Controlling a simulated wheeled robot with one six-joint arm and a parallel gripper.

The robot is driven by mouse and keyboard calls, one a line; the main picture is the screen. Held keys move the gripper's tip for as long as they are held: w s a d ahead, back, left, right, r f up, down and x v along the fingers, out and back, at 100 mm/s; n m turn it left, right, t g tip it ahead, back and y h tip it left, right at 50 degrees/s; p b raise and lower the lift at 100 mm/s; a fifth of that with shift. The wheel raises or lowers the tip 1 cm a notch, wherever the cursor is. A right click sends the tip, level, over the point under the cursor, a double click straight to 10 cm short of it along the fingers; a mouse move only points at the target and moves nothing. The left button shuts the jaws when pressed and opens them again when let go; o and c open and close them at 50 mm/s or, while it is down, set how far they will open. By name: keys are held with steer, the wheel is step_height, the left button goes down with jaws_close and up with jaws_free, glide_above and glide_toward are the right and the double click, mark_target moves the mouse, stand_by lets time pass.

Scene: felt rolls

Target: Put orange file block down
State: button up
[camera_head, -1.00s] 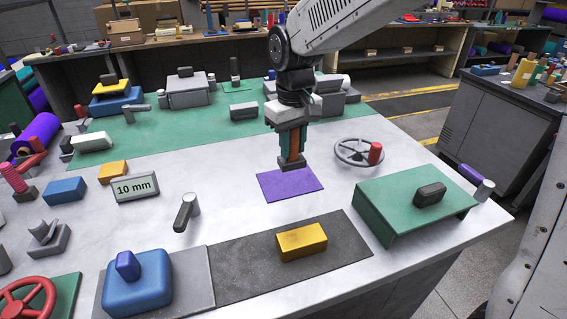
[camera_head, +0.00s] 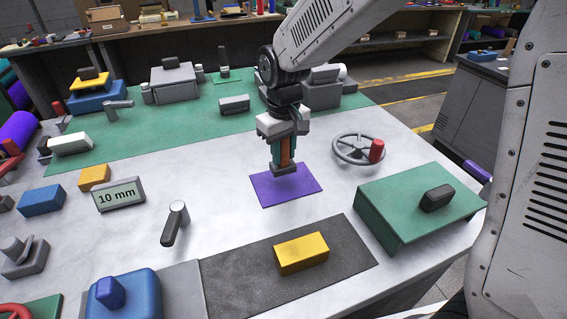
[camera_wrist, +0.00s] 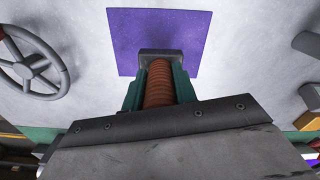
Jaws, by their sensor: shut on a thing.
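My gripper (camera_head: 285,168) hangs pointing down from the arm, shut on the orange file block (camera_head: 286,150). The block shows as an orange-brown strip between the green fingers. In the wrist view the block (camera_wrist: 159,84) looks ribbed and upright between the fingers, with a dark piece at its far end. A flat purple square (camera_head: 288,192) lies on the pale bench top right by the gripper's tips. In the wrist view the purple square (camera_wrist: 190,35) spreads out beyond the tips. I cannot tell whether the dark end touches the square.
A grey handwheel with a red knob (camera_head: 376,150) stands right of the gripper. A green platform (camera_head: 400,205) is at the front right. A yellow block (camera_head: 301,253) lies on a dark mat (camera_head: 235,285) in front. A "10 mm" sign (camera_head: 119,195) stands left. Bare bench surrounds the purple square.

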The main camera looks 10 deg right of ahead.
mark_target(284, 163)
steer(key=shift+f, duration=1.8)
steer(key=o, duration=1.1)
steer(key=shift+f, duration=0.1)
steer(key=shift+c, duration=0.2)
step_height(284, 163, up, 12)
steer(key=shift+r, duration=0.1)
steer(key=shift+s+d+r, duration=0.25)
steer(key=s+d+r+m, duration=0.2)
steer(key=s+d+r, duration=0.3)
steer(key=s+d, duration=0.55)
steer(key=s+d+f+m, duration=0.1)
steer(key=s+d, duration=0.2)
steer(key=s, duration=0.4)
steer(key=s+d+f+m+t, duration=0.1)
steer(key=s+d+m, duration=0.1)
steer(key=s, duration=0.6)
steer(key=shift+s+d+f, duration=0.25)
steer(key=shift+s+d, duration=0.05)
steer(key=shift+d, duration=0.15)
